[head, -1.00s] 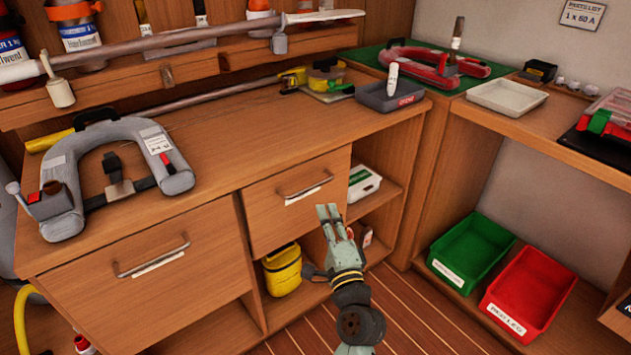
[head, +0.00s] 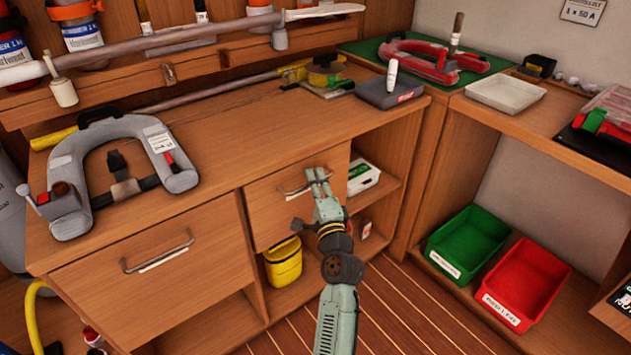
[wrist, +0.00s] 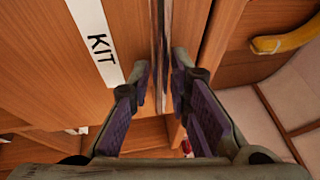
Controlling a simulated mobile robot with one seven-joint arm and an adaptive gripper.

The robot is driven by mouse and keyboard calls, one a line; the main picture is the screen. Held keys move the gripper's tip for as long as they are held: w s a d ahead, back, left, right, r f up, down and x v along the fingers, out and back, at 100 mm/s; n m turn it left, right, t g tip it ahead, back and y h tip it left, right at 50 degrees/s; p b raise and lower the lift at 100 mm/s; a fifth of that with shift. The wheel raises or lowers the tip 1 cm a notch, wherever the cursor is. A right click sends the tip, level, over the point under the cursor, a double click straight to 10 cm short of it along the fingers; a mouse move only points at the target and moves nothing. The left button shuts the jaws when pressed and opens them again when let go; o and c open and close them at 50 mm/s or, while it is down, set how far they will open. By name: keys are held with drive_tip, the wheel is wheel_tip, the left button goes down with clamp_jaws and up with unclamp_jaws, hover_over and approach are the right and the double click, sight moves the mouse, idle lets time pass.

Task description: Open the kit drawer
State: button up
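The kit drawer (head: 277,215) is the smaller wooden drawer at the right of the bench front, and it looks closed. Its metal bar handle (head: 292,192) runs across the upper front. In the wrist view a white label (wrist: 97,42) reads KIT beside the handle bar (wrist: 160,50). My gripper (head: 317,174) is at the right end of the handle. In the wrist view my gripper (wrist: 162,70) has its two fingers apart, with the bar between the fingertips. Whether either finger touches the bar is hard to tell.
A wider drawer (head: 150,265) with its own handle is to the left. A white box (head: 362,177) stands in the open shelf to the right. Green (head: 467,242) and red (head: 530,280) bins are farther right.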

clamp_jaws()
drive_tip(key=shift+s, duration=0.1)
idle(0.6)
